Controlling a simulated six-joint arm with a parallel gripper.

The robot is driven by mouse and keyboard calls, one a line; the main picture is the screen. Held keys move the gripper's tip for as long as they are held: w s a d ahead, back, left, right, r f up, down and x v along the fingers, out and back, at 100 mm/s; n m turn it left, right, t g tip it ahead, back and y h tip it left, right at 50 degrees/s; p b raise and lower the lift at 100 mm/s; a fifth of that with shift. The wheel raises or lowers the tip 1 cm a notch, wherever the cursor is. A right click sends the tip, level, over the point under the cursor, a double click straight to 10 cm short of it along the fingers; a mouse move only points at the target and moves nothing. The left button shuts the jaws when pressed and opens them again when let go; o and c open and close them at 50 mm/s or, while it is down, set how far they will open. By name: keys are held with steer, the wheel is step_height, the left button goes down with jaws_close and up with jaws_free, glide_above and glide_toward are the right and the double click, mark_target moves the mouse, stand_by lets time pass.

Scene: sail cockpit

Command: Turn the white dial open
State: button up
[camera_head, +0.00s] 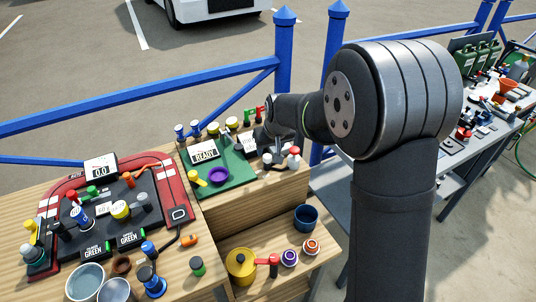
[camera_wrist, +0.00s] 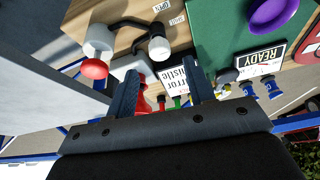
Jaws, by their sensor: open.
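In the wrist view, a white rounded knob (camera_wrist: 99,38) stands at the upper left of the wooden board, above a red disc-shaped part (camera_wrist: 94,68). A dark bent lever with a white end (camera_wrist: 158,47) is beside it, near small OPEN and SHUT labels (camera_wrist: 161,8). I cannot tell for certain which white part is the dial. In the head view, a white piece with a red top (camera_head: 294,157) stands at the board's right edge. My gripper (camera_wrist: 160,78) is open, with both blue-grey fingers apart and nothing visibly held. In the head view, its fingertips are hard to make out.
A sign card (camera_wrist: 181,80) and several small coloured controls lie behind and between the fingers. A green panel (camera_head: 232,174) with a purple ring (camera_head: 219,176) and READY display is left of my gripper. Blue railings (camera_head: 284,50) stand behind the bench.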

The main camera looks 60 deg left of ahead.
mark_target(268, 156)
steer(key=shift+x, duration=2.55)
steer(key=c, duration=1)
